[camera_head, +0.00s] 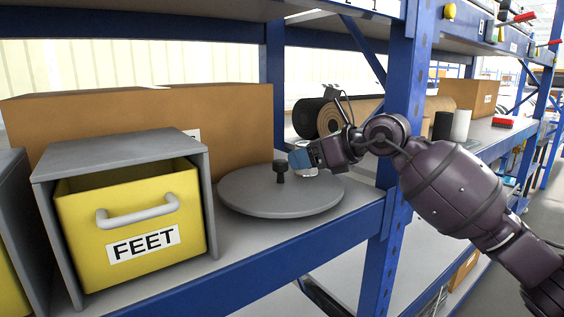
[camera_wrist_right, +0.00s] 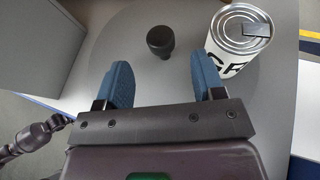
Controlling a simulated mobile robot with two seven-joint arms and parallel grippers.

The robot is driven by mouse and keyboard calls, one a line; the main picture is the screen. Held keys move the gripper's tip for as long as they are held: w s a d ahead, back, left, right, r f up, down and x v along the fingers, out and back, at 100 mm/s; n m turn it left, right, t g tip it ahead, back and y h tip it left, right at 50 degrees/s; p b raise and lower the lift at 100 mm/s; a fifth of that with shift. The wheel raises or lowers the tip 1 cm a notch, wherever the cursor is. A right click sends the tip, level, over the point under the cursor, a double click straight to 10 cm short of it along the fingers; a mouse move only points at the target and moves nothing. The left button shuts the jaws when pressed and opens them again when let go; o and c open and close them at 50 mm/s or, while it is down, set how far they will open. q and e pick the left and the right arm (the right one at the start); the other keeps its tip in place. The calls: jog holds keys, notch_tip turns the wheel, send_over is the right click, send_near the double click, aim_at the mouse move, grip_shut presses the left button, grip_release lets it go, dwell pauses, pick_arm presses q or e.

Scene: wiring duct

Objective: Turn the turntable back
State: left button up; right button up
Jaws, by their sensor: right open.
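The grey round turntable (camera_head: 310,203) lies flat on the shelf, and it also shows in the right wrist view (camera_wrist_right: 187,75). A dark knob (camera_head: 280,172) stands up from it. In the right wrist view the knob (camera_wrist_right: 160,40) is just beyond and between my open fingers, apart from both. A white can (camera_wrist_right: 238,42) with black lettering stands on the turntable, right of the knob. In the head view the can (camera_head: 306,171) is mostly hidden behind my right gripper (camera_head: 295,160). My right gripper (camera_wrist_right: 166,85) is open and empty.
A grey cabinet with a yellow drawer (camera_head: 135,222) labelled FEET stands close left of the turntable. Cardboard boxes (camera_head: 235,118) stand behind. A blue rack post (camera_head: 395,150) rises at the right, near my right arm. The shelf's blue front edge (camera_head: 260,262) is clear.

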aim_at(282, 161)
jog(key=x, duration=0.6)
jog(key=shift+w+a+f, duration=0.1)
jog(key=shift+w+a, duration=0.05)
jog(key=shift+c, duration=0.2)
grip_shut()
